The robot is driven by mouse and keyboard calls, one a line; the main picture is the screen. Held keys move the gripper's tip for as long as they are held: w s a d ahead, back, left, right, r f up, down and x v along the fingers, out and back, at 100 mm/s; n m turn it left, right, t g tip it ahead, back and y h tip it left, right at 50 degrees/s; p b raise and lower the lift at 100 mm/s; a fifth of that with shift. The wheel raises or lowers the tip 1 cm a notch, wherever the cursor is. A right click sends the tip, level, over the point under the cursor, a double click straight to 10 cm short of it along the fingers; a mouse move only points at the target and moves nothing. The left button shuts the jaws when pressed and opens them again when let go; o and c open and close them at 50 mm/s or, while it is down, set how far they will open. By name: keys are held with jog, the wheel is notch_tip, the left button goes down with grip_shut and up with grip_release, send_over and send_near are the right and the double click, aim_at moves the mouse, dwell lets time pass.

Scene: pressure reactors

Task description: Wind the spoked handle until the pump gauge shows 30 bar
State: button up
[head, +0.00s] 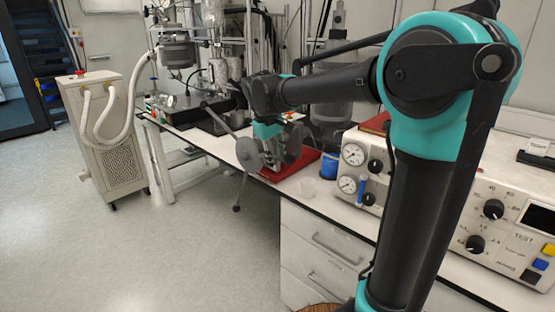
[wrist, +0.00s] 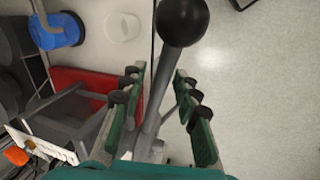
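The spoked handle (head: 249,155) is on the pump at the bench edge in the head view. It has a round grey hub; one spoke points down to a dark ball (head: 237,208) and another points up-left. In the wrist view, a grey spoke (wrist: 154,105) with a big black ball (wrist: 182,22) runs between the fingers of my gripper (wrist: 160,75). The fingers stand apart on both sides of it, with visible gaps. In the head view my gripper (head: 268,132) is just above the hub. Which gauge is the pump gauge is unclear; no reading is legible.
A white wheeled unit (head: 108,140) with hoses stands at left. The floor before the handle is clear.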

grip_shut()
